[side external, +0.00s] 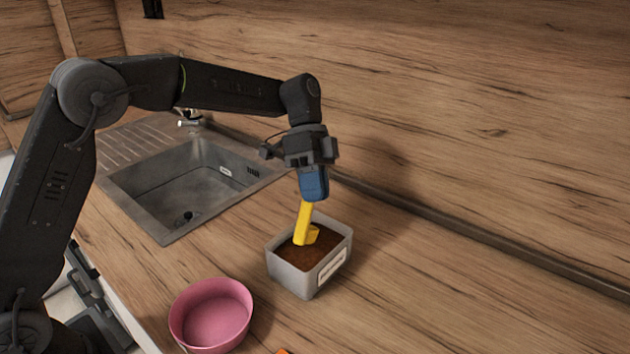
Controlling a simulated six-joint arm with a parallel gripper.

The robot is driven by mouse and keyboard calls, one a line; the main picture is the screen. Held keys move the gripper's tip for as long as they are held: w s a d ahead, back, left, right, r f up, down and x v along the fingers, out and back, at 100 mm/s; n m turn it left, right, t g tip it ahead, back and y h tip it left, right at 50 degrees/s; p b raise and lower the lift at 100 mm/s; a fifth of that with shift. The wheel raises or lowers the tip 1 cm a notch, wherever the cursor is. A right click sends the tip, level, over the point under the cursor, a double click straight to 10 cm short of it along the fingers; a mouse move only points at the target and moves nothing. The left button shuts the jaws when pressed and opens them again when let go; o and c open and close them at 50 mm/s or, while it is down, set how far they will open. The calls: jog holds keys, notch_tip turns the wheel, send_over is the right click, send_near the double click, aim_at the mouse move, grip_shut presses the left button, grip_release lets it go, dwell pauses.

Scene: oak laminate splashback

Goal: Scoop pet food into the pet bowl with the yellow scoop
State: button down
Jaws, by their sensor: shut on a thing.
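My gripper (313,193) points down and is shut on the yellow scoop (305,218), holding it by the upper end of its handle. The scoop hangs steeply, with its lower end over or touching the brown pet food (322,250) in a grey box (290,276). I cannot tell how deep the scoop's end sits in the food. The box has a white label on its front. The pink pet bowl (213,318) stands on the counter to the left and nearer the camera. Its visible inside looks empty.
A steel sink (190,178) with a drainer and tap lies behind and left of the box. The wooden splashback (470,110) rises behind. A small orange thing (283,351) shows at the bottom edge. The counter right of the box is clear.

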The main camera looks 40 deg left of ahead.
aim_at(312, 229)
jog(key=shift+f, duration=2.8)
jog(key=shift+s+d+m+t+y, duration=0.1)
jog(key=shift+s+m+t+y, duration=0.1)
jog(key=shift+t, duration=0.7)
jog(key=shift+s+a+m+t+y, duration=0.1)
jog(key=shift+s+m+t+y, duration=0.1)
jog(key=shift+t, duration=0.7)
jog(key=shift+s+d+m+t+y, duration=0.1)
jog(key=shift+s+m+t+y, duration=0.1)
jog(key=shift+t, duration=0.7)
jog(key=shift+s+d+r, duration=0.1)
jog(key=shift+s+r, duration=0.1)
jog(key=shift+r, duration=1.1)
jog(key=shift+s+r, duration=0.2)
jog(key=shift+r, duration=1.1)
jog(key=shift+s+d+r, duration=0.1)
jog(key=shift+s+r, duration=0.1)
jog(key=shift+r, duration=1.1)
jog(key=shift+r, duration=0.1)
jog(key=shift+s, duration=0.1)
